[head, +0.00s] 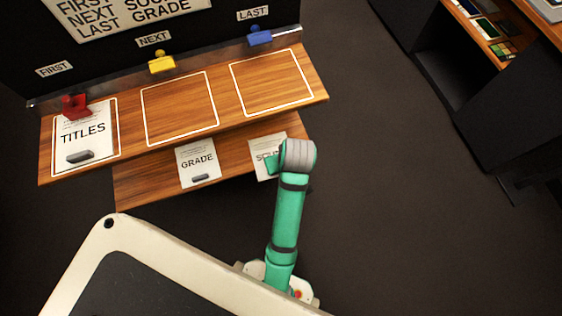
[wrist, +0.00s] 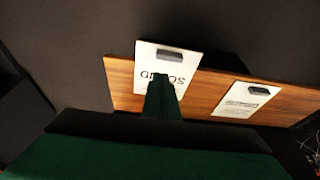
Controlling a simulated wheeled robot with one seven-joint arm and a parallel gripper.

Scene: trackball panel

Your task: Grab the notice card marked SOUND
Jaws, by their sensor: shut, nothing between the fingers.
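The SOUND card (head: 257,145) is white and lies on the lower wooden shelf (head: 233,145), at its right end, partly hidden by my arm in the head view. In the wrist view the SOUND card (wrist: 148,62) shows its lettering upside down and a grey grip block (wrist: 170,56) near its upper edge. My green gripper (wrist: 162,85) is shut and empty and covers the card's lower middle in that view. In the head view my gripper (head: 271,163) is mostly hidden by the wrist, over the card. I cannot tell whether it touches the card.
The GRADE card (head: 198,164) lies left of it on the same shelf. The upper shelf holds the TITLES card (head: 83,140) in the first outlined spot; two outlined spots are bare. Red, yellow (head: 161,63) and blue (head: 259,36) clips line the rail. Open floor lies to the right.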

